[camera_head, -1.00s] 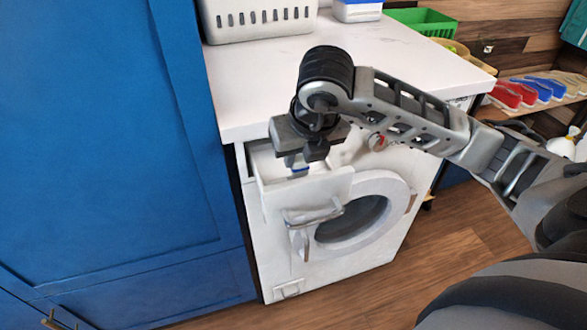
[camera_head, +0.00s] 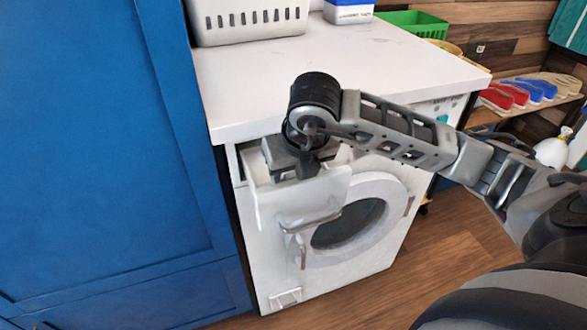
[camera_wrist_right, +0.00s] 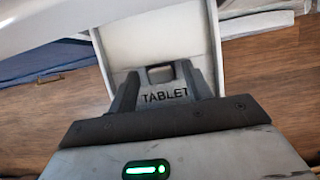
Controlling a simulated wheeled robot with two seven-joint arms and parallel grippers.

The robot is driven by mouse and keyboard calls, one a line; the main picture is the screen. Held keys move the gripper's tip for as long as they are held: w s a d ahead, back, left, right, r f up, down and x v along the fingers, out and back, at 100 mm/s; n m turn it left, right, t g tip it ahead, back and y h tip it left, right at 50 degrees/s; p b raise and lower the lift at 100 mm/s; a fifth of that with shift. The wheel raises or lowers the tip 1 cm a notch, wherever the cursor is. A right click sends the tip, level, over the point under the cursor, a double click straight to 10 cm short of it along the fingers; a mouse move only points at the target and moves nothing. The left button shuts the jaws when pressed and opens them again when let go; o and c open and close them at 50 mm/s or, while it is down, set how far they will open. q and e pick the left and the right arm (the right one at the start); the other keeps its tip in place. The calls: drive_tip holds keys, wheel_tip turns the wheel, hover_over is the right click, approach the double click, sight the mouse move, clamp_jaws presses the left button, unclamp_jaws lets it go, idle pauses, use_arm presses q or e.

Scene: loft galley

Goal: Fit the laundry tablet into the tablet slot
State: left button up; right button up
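The white detergent drawer (camera_head: 318,197) is pulled out of the washing machine. In the right wrist view its white tray (camera_wrist_right: 160,42) holds the dark-rimmed tablet slot (camera_wrist_right: 160,72), with the word TABLET printed in front of it. My right gripper (camera_head: 292,176) is down at the drawer. In the right wrist view its two dark fingers (camera_wrist_right: 159,80) stand apart on either side of the slot and the label, with nothing clearly between them. I cannot make out the laundry tablet; it may be hidden in the slot or behind the fingers. My left gripper is not in view.
The white worktop (camera_head: 330,70) overhangs the drawer from behind. A white basket (camera_head: 250,20), a blue-and-white box (camera_head: 348,12) and a green crate (camera_head: 415,24) stand on it. A blue cabinet (camera_head: 100,150) stands close on the left. The round washer door (camera_head: 365,215) is below.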

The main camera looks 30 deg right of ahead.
drive_tip(key=shift+r, duration=0.1)
drive_tip(key=shift+r, duration=0.25)
drive_tip(key=p+v, duration=0.2)
drive_tip(key=v, duration=0.9)
drive_tip(key=shift+s+r, duration=0.2)
drive_tip(key=shift+r, duration=0.1)
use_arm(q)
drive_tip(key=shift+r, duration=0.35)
